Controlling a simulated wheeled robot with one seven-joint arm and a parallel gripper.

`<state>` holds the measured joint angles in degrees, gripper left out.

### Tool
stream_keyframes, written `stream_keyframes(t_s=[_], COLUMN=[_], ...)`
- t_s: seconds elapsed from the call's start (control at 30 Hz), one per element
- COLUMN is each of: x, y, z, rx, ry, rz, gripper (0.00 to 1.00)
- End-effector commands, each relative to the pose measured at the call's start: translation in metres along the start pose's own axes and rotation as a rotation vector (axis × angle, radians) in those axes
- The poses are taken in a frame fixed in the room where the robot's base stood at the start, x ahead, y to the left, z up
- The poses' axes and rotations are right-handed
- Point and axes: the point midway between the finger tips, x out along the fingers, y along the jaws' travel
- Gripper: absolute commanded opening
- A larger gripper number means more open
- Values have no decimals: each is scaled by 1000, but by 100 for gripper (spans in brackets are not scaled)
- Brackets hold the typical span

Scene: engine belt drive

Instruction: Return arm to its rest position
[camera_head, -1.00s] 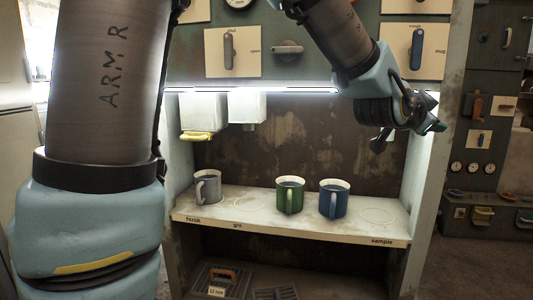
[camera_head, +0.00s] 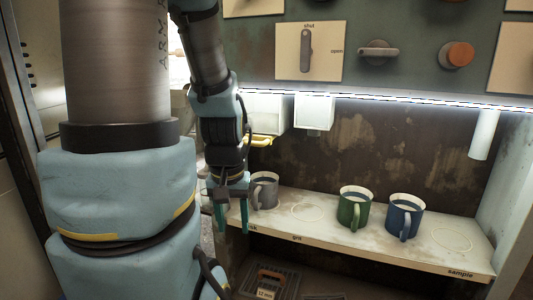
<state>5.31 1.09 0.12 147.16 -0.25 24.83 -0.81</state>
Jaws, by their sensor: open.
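My gripper (camera_head: 231,216) hangs at the left end of the shelf, in front of the grey mug. Its two teal fingers point down, apart, with nothing seen between them. The grey mug (camera_head: 266,191) stands on the shelf, its left side partly hidden behind my gripper. A green mug (camera_head: 352,209) and a blue mug (camera_head: 404,217) stand upright on the shelf (camera_head: 380,246), to the right and clear of my gripper. All three hold dark liquid.
White dispensers (camera_head: 313,112) hang under the lit edge, the left one with a yellow lever (camera_head: 262,142). A panel above carries a shut/open handle (camera_head: 306,50), a grey knob (camera_head: 379,51) and an orange knob (camera_head: 457,54). A dark grated tray (camera_head: 270,283) sits below the shelf.

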Motion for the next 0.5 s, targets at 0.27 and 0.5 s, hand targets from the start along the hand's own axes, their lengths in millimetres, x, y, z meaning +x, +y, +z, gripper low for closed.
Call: stream_keyframes(t_s=[0.27,0.5], x=[-86,-160], y=[6,6], z=[-16,-26], rx=[23,26], ry=[16,17], rz=[3,3], gripper=[51,51])
